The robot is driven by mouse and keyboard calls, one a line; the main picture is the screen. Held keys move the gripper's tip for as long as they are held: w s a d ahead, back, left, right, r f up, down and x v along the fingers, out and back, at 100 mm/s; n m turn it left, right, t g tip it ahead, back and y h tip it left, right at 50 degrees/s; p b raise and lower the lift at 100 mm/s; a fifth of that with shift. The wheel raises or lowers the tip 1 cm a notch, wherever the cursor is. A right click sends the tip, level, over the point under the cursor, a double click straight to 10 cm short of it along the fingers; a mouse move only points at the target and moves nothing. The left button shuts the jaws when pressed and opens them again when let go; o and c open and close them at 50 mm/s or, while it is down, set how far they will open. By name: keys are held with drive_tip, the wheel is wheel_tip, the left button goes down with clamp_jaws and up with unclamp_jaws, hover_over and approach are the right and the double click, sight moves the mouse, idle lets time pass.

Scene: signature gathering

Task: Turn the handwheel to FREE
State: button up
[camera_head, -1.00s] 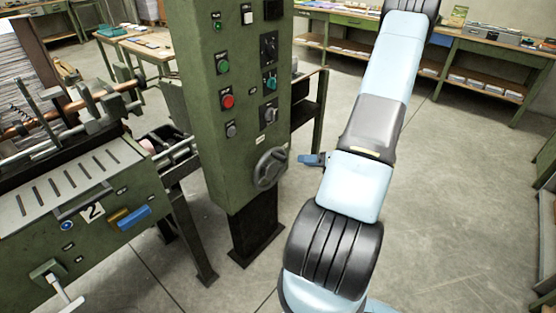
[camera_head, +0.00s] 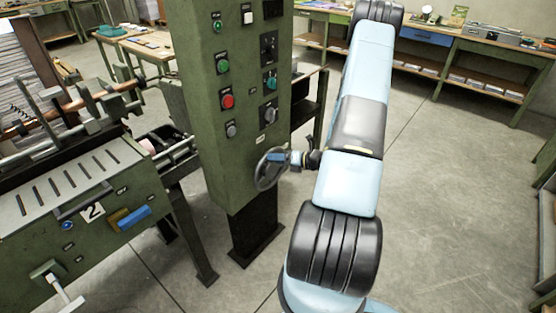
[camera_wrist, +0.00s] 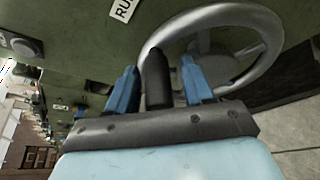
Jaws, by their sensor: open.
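The handwheel (camera_head: 262,183) is a grey metal wheel low on the green control column. In the wrist view its rim (camera_wrist: 272,35) curves across the upper right, with the hub (camera_wrist: 212,68) partly behind a finger. A dark upright grip (camera_wrist: 157,85) stands between my two blue fingers, beside the rim. My gripper (camera_wrist: 160,78) is open around this grip, with a gap visible on each side. In the head view my gripper (camera_head: 283,158) overlaps the wheel's upper right. A label starting "RU" (camera_wrist: 123,9) shows above the wheel; no FREE marking is readable.
The green column (camera_head: 238,120) carries buttons and switches above the wheel, including a red button (camera_head: 227,101). A green machine (camera_head: 85,195) with a "2" plate stands at left. Benches line the back wall. Floor (camera_head: 445,190) at right is clear.

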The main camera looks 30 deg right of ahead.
clamp_jaws()
idle(0.4)
